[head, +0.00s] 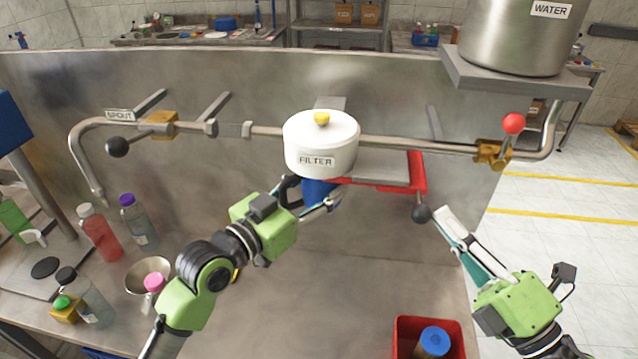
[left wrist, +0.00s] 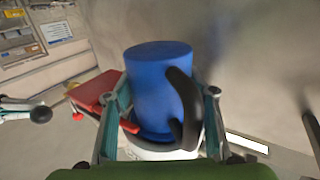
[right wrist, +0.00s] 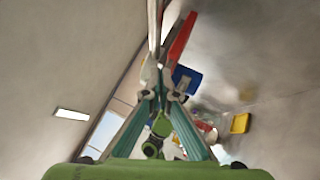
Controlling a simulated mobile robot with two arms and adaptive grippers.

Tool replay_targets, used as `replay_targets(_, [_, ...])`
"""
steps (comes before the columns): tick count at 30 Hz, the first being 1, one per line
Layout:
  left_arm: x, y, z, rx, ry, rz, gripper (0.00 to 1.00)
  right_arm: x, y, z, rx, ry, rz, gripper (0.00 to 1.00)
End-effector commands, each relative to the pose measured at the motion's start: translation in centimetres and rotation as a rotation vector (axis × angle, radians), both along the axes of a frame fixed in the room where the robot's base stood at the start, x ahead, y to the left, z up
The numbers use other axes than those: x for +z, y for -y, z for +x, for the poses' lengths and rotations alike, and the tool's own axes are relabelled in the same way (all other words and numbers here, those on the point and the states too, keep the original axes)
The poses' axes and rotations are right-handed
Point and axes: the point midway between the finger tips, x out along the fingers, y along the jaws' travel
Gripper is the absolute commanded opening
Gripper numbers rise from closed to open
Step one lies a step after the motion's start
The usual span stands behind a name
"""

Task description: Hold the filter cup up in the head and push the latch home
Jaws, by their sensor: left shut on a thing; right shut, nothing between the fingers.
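The white filter head (head: 322,150) with a yellow knob is on the pipe. The blue filter cup (head: 318,192) is directly below it, mostly hidden in the head view. In the left wrist view the cup (left wrist: 155,80) and its black handle (left wrist: 184,105) sit between the fingers of my left gripper (head: 308,198), which is shut on the cup. The red latch (head: 417,172) is right of the filter head, with a dark ball (head: 421,214) hanging below it. My right gripper (head: 440,213) is shut and empty, tips close beside the ball; contact is unclear.
A red bin (head: 400,340) with a blue-topped item stands front right. Several bottles (head: 100,230) and a metal bowl (head: 148,275) stand at the left. A valve with a red ball (head: 513,124) and the water tank (head: 515,40) are upper right. The middle counter is clear.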

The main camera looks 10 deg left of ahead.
Motion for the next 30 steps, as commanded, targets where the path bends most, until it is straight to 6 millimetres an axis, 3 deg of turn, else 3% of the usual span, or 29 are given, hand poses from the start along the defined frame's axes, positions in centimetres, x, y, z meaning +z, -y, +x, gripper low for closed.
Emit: replay_targets(30, [0.1, 0.0, 0.0, 0.000, 0.003, -0.001, 0.26, 0.0, -3.4, 0.0, 0.000, 0.000, 0.000, 0.00])
